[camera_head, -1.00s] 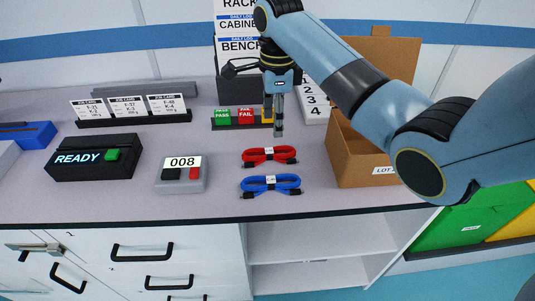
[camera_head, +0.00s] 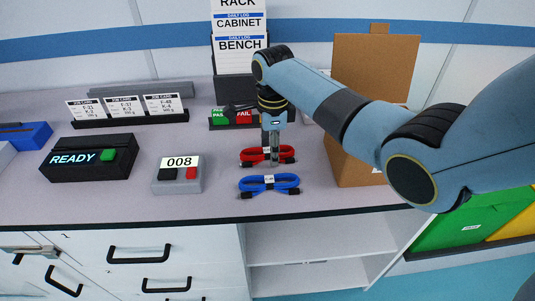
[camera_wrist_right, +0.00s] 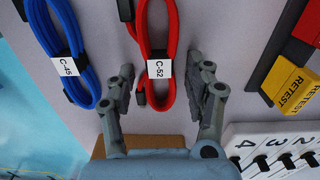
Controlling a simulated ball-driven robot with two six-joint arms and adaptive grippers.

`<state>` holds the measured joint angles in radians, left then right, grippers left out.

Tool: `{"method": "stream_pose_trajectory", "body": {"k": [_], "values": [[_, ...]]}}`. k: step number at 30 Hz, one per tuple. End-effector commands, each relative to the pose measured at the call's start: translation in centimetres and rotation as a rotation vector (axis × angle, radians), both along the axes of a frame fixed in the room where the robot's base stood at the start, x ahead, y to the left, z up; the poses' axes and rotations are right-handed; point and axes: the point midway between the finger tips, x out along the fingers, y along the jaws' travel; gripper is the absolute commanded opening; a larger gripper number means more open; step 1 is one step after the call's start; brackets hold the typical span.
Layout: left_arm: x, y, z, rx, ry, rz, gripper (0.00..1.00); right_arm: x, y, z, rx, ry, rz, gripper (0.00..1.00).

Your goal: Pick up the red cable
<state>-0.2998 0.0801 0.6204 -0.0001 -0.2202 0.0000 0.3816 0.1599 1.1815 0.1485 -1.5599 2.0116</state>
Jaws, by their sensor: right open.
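The red cable (camera_head: 279,155) lies coiled on the bench, with a white C-52 label. In the right wrist view the red cable (camera_wrist_right: 158,35) runs up from between my fingers. My right gripper (camera_head: 271,160) points down at the red cable and covers part of it. In the right wrist view my right gripper (camera_wrist_right: 157,88) is open, one finger on each side of the cable; I cannot tell if they touch it. My left gripper is not in view.
A blue cable (camera_head: 270,184) labelled C-45 lies just in front, near the bench edge. A counter box (camera_head: 178,175) reading 008 stands left. A cardboard box (camera_head: 352,167) stands right. PASS and FAIL blocks (camera_head: 236,117) are behind.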

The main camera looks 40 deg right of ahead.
Motion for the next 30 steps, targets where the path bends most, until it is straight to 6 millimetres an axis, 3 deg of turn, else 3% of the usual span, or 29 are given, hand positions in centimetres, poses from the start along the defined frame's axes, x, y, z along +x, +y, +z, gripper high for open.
{"method": "stream_pose_trajectory", "body": {"k": [19,30], "values": [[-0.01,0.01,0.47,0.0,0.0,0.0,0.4,-0.02,0.02,-0.5,0.0,0.001,0.0,0.53],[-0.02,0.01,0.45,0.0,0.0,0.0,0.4,-0.05,-0.01,-0.55,0.0,0.001,0.0,0.04]]}}
